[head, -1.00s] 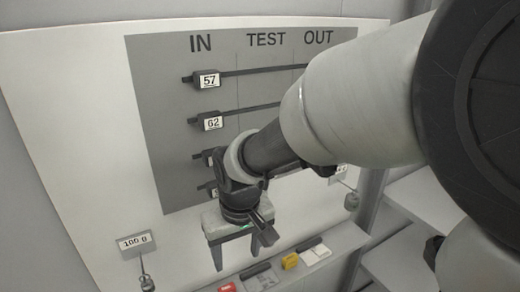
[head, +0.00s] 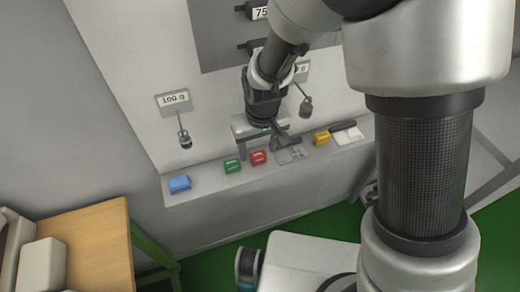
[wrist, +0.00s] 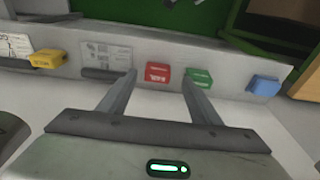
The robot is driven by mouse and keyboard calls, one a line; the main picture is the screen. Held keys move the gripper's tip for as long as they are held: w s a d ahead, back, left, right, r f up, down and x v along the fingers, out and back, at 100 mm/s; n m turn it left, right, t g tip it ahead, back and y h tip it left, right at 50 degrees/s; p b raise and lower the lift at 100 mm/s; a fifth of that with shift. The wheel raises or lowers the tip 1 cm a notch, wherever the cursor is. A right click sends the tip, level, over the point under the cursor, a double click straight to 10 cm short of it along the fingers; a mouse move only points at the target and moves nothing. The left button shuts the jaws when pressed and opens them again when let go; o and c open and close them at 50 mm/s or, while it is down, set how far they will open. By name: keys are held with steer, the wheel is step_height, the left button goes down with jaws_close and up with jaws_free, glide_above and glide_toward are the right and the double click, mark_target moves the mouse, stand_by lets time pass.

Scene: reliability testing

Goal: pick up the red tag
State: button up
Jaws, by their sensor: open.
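The red tag (head: 258,157) lies on the grey ledge (head: 215,205) at the foot of the panel, close to the right of a green tag (head: 232,166). In the wrist view the red tag (wrist: 157,73) shows between and beyond the fingers, nearer the left one, with the green tag (wrist: 199,78) near the right finger. My gripper (head: 262,150) points down above the ledge by the red tag. Its fingers are wide apart and nothing is between the tips in the wrist view (wrist: 160,80). How far the tips stand from the tag is hard to tell.
A blue tag (head: 179,184) lies at the ledge's left end. A yellow tag (head: 321,138), a printed card (head: 291,154) and a dark pen-like item (head: 343,127) lie to the right. Weights (head: 185,141) (head: 306,107) hang on the panel above. A wooden table (head: 95,250) stands at lower left.

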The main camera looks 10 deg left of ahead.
mark_target(258, 154)
steer(key=f, duration=0.2)
steer(key=w+f, duration=0.1)
steer(key=f, duration=0.1)
steer(key=shift+a+f, duration=0.1)
steer(key=shift+f, duration=0.05)
steer(key=shift+c, duration=0.5)
steer(key=c, duration=1)
